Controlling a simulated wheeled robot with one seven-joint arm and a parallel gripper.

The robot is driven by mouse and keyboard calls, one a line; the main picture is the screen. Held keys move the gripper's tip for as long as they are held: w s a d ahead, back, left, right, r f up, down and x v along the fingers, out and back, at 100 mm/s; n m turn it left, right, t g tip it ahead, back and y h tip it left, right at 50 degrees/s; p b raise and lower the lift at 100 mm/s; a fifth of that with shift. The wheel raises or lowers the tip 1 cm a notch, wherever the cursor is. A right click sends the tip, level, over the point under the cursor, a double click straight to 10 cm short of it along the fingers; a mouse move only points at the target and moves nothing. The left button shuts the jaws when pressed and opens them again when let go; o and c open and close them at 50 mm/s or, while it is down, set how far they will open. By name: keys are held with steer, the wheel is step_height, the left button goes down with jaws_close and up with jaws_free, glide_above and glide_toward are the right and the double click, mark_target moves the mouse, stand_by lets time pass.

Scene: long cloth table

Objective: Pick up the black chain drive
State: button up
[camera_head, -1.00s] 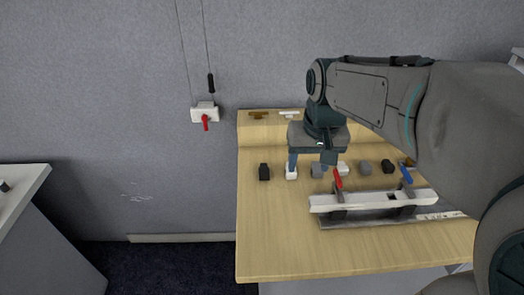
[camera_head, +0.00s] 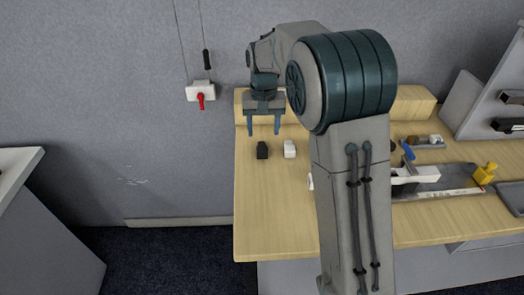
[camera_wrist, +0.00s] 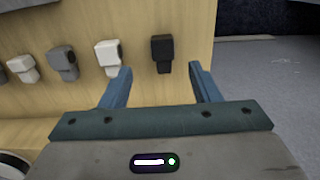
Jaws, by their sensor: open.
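A small black block-shaped part (camera_head: 262,149), which looks like the black chain drive, stands at the left end of a row on the wooden table. It also shows in the wrist view (camera_wrist: 162,50), just beyond the gap between my fingertips. My gripper (camera_head: 264,131) points down, open and empty, at the left side of the table, apart from the black part. Its two blue fingers also show spread in the wrist view (camera_wrist: 160,72).
A white part (camera_head: 289,149) stands just right of the black one. The wrist view also shows a grey part (camera_wrist: 63,61) farther left. My arm hides the table's middle. A yellow part (camera_head: 485,173) is at the right. The table (camera_head: 262,215) is clear in front.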

mark_target(262, 149)
step_height(262, 149, down, 9)
steer(key=shift+a+r+p, duration=0.15)
steer(key=shift+r+p, duration=0.05)
steer(key=shift+p, duration=0.2)
steer(key=c, duration=1.1)
